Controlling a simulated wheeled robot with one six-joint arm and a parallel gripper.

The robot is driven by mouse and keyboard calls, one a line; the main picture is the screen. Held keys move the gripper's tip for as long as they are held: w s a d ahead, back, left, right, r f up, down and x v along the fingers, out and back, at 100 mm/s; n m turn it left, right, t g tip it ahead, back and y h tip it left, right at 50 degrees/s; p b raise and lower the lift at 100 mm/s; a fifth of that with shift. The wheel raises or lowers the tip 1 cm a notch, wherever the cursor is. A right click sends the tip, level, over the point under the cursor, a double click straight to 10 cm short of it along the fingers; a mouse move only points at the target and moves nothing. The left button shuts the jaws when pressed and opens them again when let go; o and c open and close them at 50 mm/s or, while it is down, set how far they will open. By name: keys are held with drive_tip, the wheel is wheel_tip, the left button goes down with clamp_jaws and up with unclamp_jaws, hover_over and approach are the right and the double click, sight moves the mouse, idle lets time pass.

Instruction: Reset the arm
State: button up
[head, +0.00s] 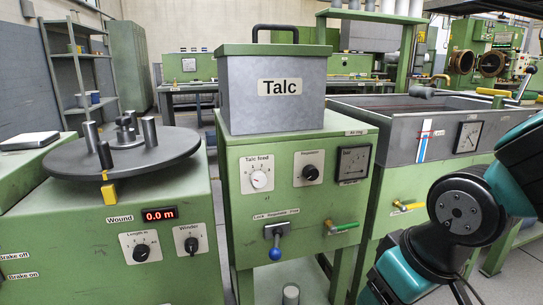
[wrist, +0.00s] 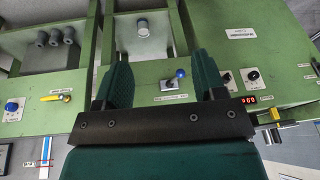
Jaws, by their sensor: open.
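My arm (head: 458,212) shows at the right of the head view, bent, with teal links and a dark round joint. My gripper (wrist: 160,63) shows only in the wrist view; its end is out of the head view. Its two dark green fingers stand wide apart, with nothing between them that they hold. Beyond and between the fingers is a green machine front with a blue-knobbed lever (wrist: 180,74). The same lever with the blue knob (head: 275,253) shows on the middle machine in the head view.
A talc box (head: 275,90) with a black handle stands on the middle green machine. A winder with a dark round plate (head: 125,158) and pegs is at left, its display reading 0.0 m. A grey tank (head: 400,118) stands at right behind my arm.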

drive_tip(key=s+a+r+n+g+y, duration=0.1)
drive_tip(key=s+r+n+g+y, duration=0.15)
drive_tip(key=s+r, duration=0.45)
wheel_tip(320, 180, up, 26)
drive_tip(key=p, duration=2.9)
drive_tip(key=shift+s+r, duration=0.2)
drive_tip(key=shift+m, duration=0.25)
